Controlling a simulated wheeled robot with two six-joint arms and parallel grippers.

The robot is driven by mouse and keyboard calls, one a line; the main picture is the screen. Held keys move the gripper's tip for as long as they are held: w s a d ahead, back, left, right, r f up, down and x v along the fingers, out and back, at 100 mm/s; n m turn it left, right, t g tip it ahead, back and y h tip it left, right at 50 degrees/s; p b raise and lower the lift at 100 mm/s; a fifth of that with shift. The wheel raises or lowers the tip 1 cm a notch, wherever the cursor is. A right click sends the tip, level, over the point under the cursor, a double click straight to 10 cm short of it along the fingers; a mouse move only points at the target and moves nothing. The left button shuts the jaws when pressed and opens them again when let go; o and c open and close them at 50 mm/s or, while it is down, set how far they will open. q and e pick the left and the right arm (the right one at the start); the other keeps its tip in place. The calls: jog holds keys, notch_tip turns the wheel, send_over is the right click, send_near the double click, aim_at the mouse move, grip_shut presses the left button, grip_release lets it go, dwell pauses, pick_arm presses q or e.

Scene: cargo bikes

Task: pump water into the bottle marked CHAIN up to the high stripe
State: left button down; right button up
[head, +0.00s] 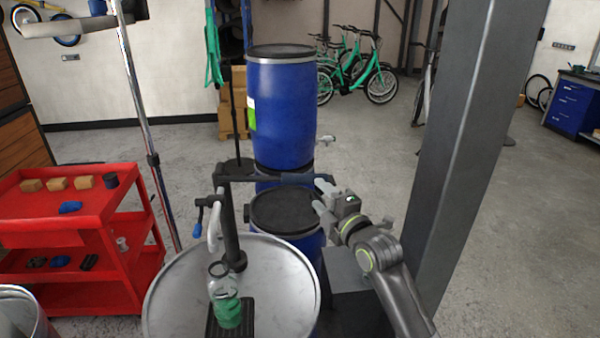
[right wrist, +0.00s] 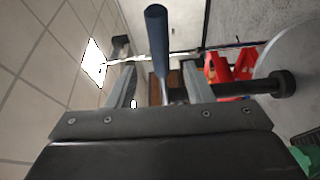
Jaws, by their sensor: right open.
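A clear bottle (head: 224,287) with green at its lower part stands upright on a black drip grate (head: 214,326) on the silver drum lid (head: 285,275). I cannot read any marking, stripe or water level on it. The pump's dark column (head: 231,225) rises behind the bottle, and its pale curved spout (head: 214,228) comes down above the bottle. The pump lever (head: 275,178) reaches right, about level. My right gripper (head: 319,194) is open at the lever's far end. In the right wrist view the handle grip (right wrist: 156,35) shows between the spread fingers. My left gripper is out of view.
Blue barrels (head: 281,110) stand behind the pump. A red cart (head: 75,225) with small parts is at the left, next to a thin stand pole (head: 138,90). A grey pillar (head: 468,130) rises close on the right. Open floor lies behind.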

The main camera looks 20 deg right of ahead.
aim_at(273, 180)
jog(key=p+x, duration=0.2)
jog(key=x, duration=0.8)
jog(key=shift+w, duration=0.25)
grip_shut()
